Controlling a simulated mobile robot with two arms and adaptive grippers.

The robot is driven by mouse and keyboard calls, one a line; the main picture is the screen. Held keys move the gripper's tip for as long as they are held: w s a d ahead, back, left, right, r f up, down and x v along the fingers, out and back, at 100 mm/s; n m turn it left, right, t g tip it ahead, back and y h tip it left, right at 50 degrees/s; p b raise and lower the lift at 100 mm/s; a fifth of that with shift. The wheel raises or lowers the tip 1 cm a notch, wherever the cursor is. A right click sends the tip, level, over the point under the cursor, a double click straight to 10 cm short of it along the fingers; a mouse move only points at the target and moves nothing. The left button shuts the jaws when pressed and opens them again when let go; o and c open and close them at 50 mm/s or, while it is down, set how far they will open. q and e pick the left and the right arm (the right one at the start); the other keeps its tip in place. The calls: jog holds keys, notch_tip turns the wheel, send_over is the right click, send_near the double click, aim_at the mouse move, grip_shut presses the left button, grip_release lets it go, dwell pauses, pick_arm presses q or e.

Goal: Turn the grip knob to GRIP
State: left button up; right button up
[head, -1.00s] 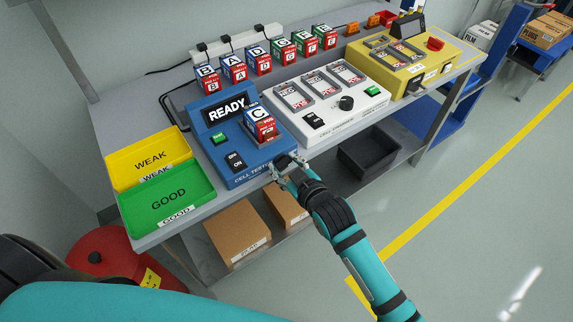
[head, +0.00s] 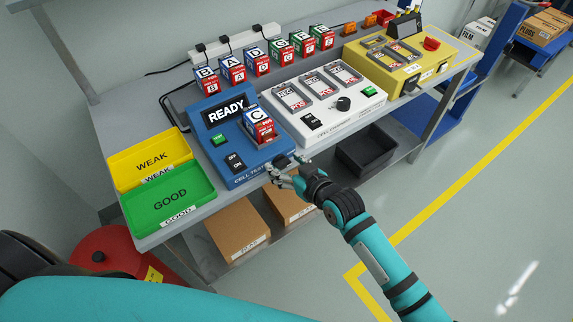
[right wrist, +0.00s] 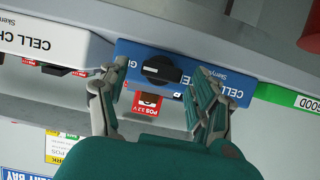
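The black grip knob (right wrist: 162,70) sits on the front face of the blue cell tester (right wrist: 205,62) in the right wrist view. In the head view the knob (head: 281,161) shows at the front right edge of the tester (head: 222,177), partly behind my fingers. My right gripper (head: 285,174) is just in front of it; in the right wrist view its fingers (right wrist: 153,88) are spread on either side of the knob, open and with visible gaps. The pointer's setting is not clear. The tester display reads READY. Cell C (head: 259,127) stands on the tester. My left gripper is not in view.
The white charger (head: 330,118) and a yellow machine (head: 412,75) stand right of the tester. Yellow WEAK (head: 125,172) and green GOOD (head: 145,213) trays are at left. Several cells stand behind. Boxes (head: 237,230) and a dark bin (head: 367,158) are below the tabletop.

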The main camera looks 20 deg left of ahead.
jog(key=v, duration=1.2)
jog(key=shift+r, duration=0.1)
jog(key=w+d+f+m+h, duration=0.2)
jog(key=d+f, duration=0.2)
jog(key=f, duration=0.5)
jog(key=w+d+f+m+h, duration=0.1)
jog(key=d+f+h, duration=0.1)
jog(key=d+f, duration=0.45)
jog(key=s+d+f+m+g+h, duration=0.1)
jog(key=s+d+f+h, duration=0.2)
jog(key=f, duration=0.5)
jog(key=s+d+f+m+g, duration=0.1)
jog(key=s+d+f+m, duration=0.15)
jog(key=d+f, duration=0.45)
jog(key=s+d+f+g+h, duration=0.1)
jog(key=s+d+f, duration=0.1)
jog(key=s+f, duration=0.5)
jog(key=s+d+f+g+h, duration=0.1)
jog(key=s+d+f+h, duration=0.15)
jog(key=s+f, duration=0.45)
jog(key=s+d+f+g, duration=0.1)
jog(key=s+d+f, duration=0.1)
jog(key=s, duration=0.8)
jog(key=s+d+f+m+g, duration=0.1)
jog(key=s+d+f+g, duration=0.1)
jog(key=s, duration=0.8)
jog(key=shift+f, duration=0.7)
